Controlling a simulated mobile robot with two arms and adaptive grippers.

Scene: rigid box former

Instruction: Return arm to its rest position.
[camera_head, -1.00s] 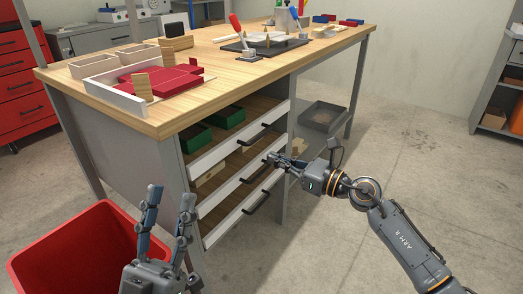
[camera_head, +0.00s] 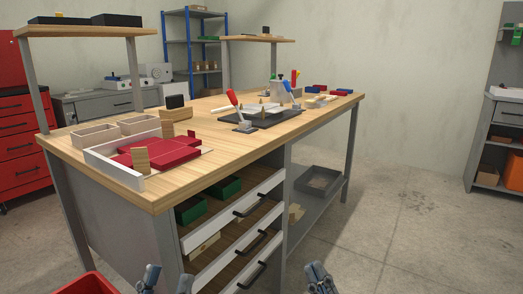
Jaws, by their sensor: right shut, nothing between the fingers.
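My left gripper (camera_head: 167,280) shows at the bottom edge, left of centre, near the red bin. Its two fingers stand apart with nothing between them. My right gripper (camera_head: 321,279) is at the bottom edge, right of centre, in front of the workbench and clear of the drawer handles. Its fingers are shut with nothing held. Most of both arms is out of view below.
A red bin (camera_head: 88,285) stands at lower left. Bare floor (camera_head: 410,240) lies to the right. A red cabinet (camera_head: 22,148) stands far left.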

